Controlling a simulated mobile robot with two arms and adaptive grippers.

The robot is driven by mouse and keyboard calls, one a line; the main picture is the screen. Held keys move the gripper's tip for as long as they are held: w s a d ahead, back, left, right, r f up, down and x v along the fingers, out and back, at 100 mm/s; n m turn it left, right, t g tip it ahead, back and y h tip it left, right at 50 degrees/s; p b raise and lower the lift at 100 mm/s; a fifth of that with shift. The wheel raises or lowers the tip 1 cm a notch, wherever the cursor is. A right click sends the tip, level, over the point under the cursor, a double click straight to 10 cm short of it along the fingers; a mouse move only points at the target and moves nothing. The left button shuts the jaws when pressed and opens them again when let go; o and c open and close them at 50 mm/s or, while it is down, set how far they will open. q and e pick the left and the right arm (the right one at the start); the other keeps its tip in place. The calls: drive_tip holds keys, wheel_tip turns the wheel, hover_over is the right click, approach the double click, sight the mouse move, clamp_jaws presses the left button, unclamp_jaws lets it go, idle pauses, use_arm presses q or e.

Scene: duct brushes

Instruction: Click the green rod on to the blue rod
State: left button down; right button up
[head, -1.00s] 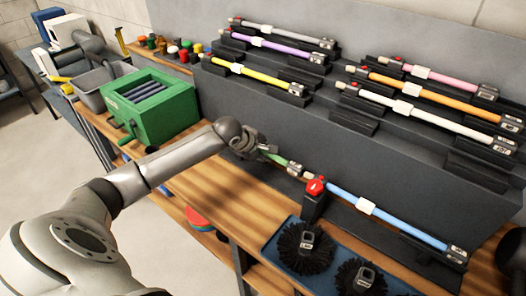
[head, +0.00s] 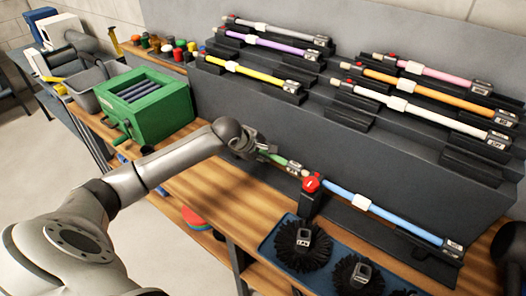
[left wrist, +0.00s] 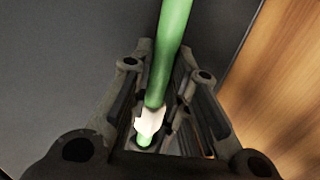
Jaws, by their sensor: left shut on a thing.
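My left gripper (head: 262,148) is shut on the green rod (head: 281,160), above the front of the workbench. In the left wrist view, the green rod (left wrist: 170,45) runs between the fingers, with a white collar (left wrist: 150,121) low between them. The blue rod (head: 400,219) lies in a dark cradle, with a white sleeve (head: 361,202) around it. A red clip (head: 311,184) on a dark stand is at its left end. The green rod's right end is close to the clip and roughly in line with the blue rod; I cannot tell whether they touch. My right gripper is not in view.
A stepped dark rack behind holds several coloured rods, including a yellow rod (head: 255,73) and a white rod (head: 430,115). A green box (head: 145,112) stands left. Black round brushes (head: 302,246) sit on a blue tray in front. The bench left of the tray is clear.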

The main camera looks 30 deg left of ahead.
use_arm(q)
drive_tip(key=shift+d+b, duration=0.3)
drive_tip(key=shift+d, duration=0.9)
drive_tip(key=c, duration=1.3)
unclamp_jaws()
drive_tip(key=shift+s, duration=0.1)
drive_tip(key=shift+r, duration=0.1)
drive_tip(key=v, duration=1.1)
drive_tip(key=shift+s+r, duration=0.3)
drive_tip(key=shift+a, duration=0.1)
